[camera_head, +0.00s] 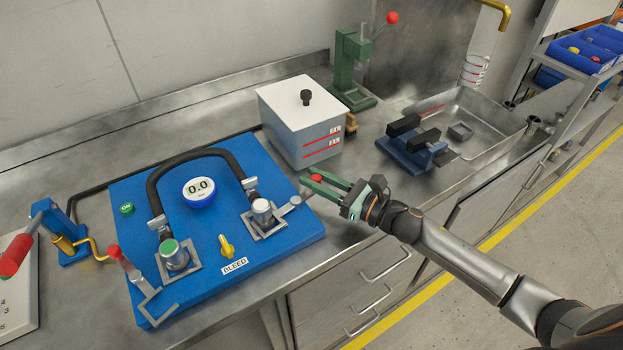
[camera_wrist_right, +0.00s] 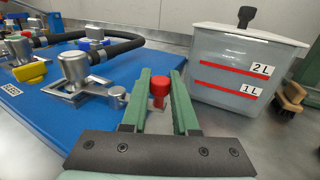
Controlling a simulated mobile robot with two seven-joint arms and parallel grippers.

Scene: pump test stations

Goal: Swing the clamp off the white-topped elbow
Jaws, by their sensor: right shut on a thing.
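The white-topped elbow (camera_head: 262,207) stands at the right of the blue test board, at the right end of a black hose. It also shows in the wrist view (camera_wrist_right: 74,66). A grey metal clamp (camera_head: 281,212) sits around its base, its arm reaching right to a red knob (camera_head: 316,178). My right gripper (camera_head: 312,186) is shut on that knob, which shows between the green fingers in the wrist view (camera_wrist_right: 159,88). The green-topped elbow (camera_head: 172,250) stands at left; its clamp's red handle (camera_head: 118,255) points out to the left. My left gripper is not in view.
A white tank (camera_head: 295,115) stands just behind my right gripper. A blue vise (camera_head: 412,153) and a steel sink (camera_head: 500,130) lie to the right. The gauge (camera_head: 199,190) and yellow bleed valve (camera_head: 226,246) sit between the elbows. Bare steel counter lies in front of the tank.

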